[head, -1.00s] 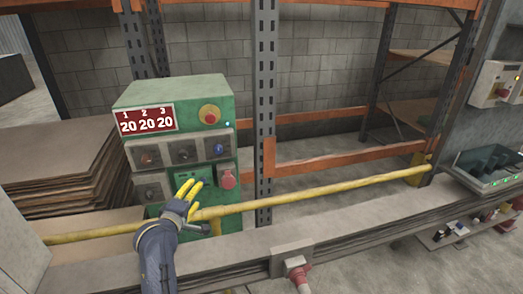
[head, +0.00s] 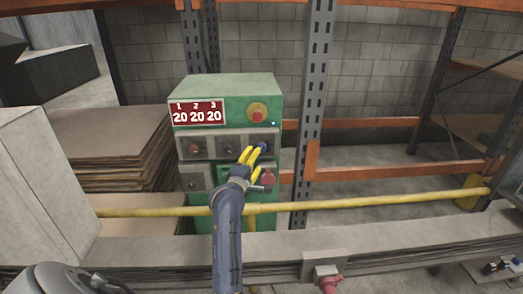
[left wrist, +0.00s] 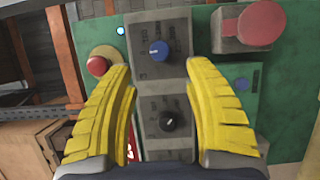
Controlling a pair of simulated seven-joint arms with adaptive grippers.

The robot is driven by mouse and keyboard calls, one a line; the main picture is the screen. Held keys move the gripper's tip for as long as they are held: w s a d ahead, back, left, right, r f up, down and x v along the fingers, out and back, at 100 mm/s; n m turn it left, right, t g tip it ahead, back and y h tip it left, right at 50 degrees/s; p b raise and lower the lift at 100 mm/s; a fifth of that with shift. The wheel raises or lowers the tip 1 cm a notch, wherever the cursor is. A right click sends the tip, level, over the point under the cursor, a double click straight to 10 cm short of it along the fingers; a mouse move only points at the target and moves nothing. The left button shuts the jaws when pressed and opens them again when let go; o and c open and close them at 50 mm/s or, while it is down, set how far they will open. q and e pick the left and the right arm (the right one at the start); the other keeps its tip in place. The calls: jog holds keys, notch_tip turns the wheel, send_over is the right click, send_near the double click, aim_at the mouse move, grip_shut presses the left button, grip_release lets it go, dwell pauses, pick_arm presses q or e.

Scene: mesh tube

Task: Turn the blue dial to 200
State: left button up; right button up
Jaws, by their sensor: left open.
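A green control box (head: 240,94) stands behind the ledge, with a red display (head: 198,113) reading 20 under each of 1, 2 and 3. Its upper grey panel carries several dials. The blue dial (head: 262,147) is the right one there, partly hidden by my fingers; it also shows in the left wrist view (left wrist: 158,50), with its scale too small to read. My left gripper (head: 252,156), with yellow fingers, is open in front of it. In the left wrist view, the open fingers (left wrist: 160,75) stand apart on both sides, with the blue dial beyond their tips and a black dial (left wrist: 171,122) between them.
A red emergency button (head: 258,112) sits above the blue dial, and a red socket (head: 267,179) below it. A yellow pipe (head: 340,203) runs across in front of the box. A rack post (head: 312,100) stands to the right; stacked boards (head: 125,140) lie left.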

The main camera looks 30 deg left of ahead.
aim_at(262, 147)
pick_arm(q)
jog(key=x, duration=0.8)
jog(key=shift+w, duration=0.15)
jog(key=shift+c, duration=0.2)
grip_shut()
